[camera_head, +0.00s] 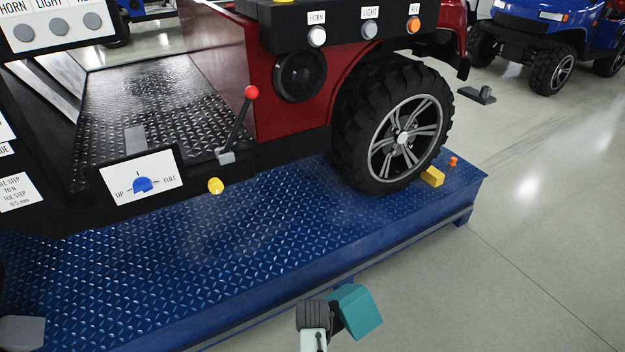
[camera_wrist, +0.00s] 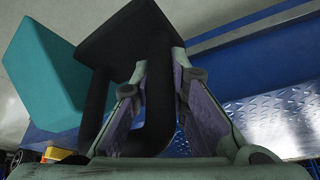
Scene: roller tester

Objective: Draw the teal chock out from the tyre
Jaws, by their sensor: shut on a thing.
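The teal chock (camera_head: 357,310) is at the bottom of the head view, in front of the blue platform's near edge and well apart from the tyre (camera_head: 392,125). In the wrist view the teal chock (camera_wrist: 42,75) fills the upper left, with a black plate and looped handle (camera_wrist: 118,30) on it. My gripper (camera_head: 314,318) is beside the chock. In the wrist view my gripper's fingers (camera_wrist: 160,88) are closed on the handle's bar. The chock's underside is not clear.
A yellow block (camera_head: 432,176) and a small orange piece (camera_head: 453,161) are beside the tyre on the blue platform (camera_head: 250,255). A red-knobbed lever (camera_head: 240,120) and a dial panel (camera_head: 141,184) stand to the left.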

